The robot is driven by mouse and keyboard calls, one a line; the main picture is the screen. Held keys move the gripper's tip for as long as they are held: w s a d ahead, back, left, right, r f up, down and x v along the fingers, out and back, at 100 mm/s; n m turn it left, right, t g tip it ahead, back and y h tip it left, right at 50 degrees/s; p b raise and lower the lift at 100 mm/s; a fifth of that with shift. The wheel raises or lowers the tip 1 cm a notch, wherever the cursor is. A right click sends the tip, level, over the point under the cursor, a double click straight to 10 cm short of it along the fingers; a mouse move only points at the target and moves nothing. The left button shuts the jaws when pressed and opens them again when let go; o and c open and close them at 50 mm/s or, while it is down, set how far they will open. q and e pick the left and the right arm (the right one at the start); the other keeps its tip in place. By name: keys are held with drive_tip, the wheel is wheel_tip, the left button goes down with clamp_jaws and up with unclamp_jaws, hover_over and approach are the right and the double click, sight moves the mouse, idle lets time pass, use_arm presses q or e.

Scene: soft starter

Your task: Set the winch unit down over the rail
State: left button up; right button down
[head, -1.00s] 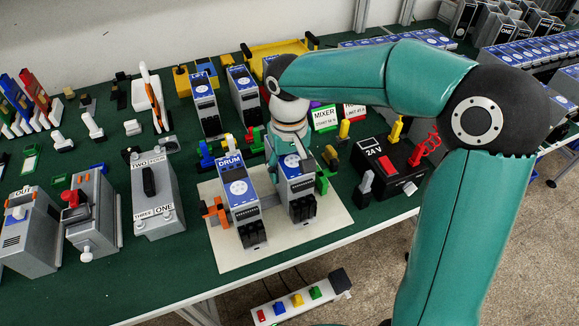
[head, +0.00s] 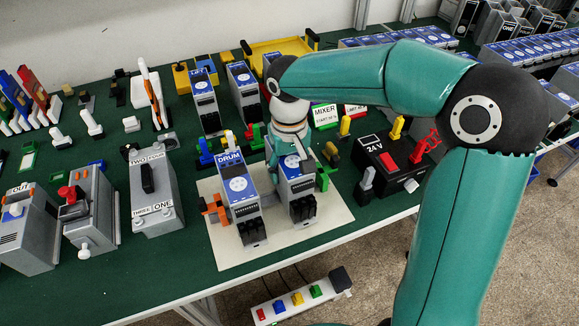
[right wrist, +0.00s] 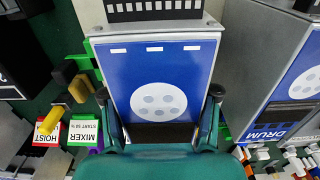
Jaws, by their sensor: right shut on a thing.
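A grey unit with a blue face (head: 297,185), which I take to be the winch unit, stands on the white board (head: 340,222), right of the DRUM unit (head: 238,190). Its name is hidden by my right gripper (head: 288,155). In the right wrist view, the two fingers of the right gripper (right wrist: 160,98) are shut on the sides of this unit (right wrist: 158,62). The unit looks upright and close beside the DRUM unit, with a narrow gap. The rail is mostly hidden under the units; I cannot tell how the unit sits on it. My left gripper is not in view.
An orange piece (head: 214,209) stands left of DRUM and a green piece (head: 324,178) right of the held unit. A black 24 V box (head: 385,165) is at right. Two similar units (head: 205,102) stand behind. Grey switch boxes (head: 153,195) stand at left.

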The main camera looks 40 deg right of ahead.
drive_tip(key=shift+f+b, duration=0.6)
drive_tip(key=shift+f, duration=0.2)
drive_tip(key=shift+c, duration=1.1)
unclamp_jaws()
wheel_tip(320, 180, up, 12)
